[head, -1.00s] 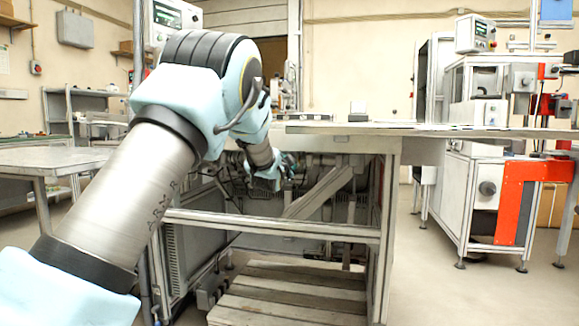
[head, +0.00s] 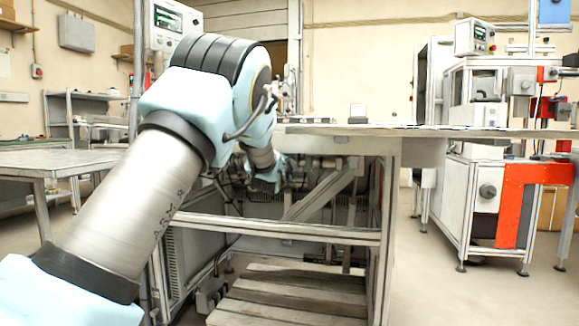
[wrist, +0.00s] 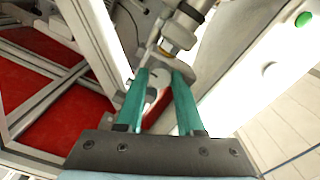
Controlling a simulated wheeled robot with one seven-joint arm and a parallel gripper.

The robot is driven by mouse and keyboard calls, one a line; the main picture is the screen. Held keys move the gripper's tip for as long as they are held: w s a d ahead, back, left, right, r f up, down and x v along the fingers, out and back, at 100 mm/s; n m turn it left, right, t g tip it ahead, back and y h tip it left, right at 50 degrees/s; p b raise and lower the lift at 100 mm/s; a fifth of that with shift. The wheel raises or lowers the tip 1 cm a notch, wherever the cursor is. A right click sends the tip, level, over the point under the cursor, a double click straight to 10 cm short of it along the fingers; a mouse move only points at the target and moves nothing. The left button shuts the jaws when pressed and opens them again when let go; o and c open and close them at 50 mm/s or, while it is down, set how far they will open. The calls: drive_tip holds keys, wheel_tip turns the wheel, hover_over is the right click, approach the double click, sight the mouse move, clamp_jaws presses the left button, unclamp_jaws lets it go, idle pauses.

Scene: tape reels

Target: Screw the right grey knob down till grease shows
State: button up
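In the wrist view my gripper (wrist: 161,72) has two teal fingers set apart, with a visible gap between them. A light grey rounded piece (wrist: 164,84) shows between and just beyond the fingertips; I cannot tell whether it is a grey knob or whether the fingers touch it. A grey cylinder with a brass-coloured ring (wrist: 169,47) lies just past the tips. In the head view my gripper (head: 272,183) is small, under the worktable among dark machinery. No knob is clear there, and no grease can be made out.
The worktable top (head: 330,130) is above my gripper. A slanted grey beam (head: 322,193) and a frame rail (head: 270,228) are close by. A wooden pallet (head: 290,290) lies below. In the wrist view a green button (wrist: 304,19) is on a white panel at upper right.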

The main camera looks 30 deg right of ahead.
drive_tip(key=shift+o, duration=0.9)
drive_tip(key=shift+s+a, duration=0.1)
drive_tip(key=v, duration=1)
drive_tip(key=shift+s+a+p, duration=0.2)
drive_tip(key=shift+p, duration=0.25)
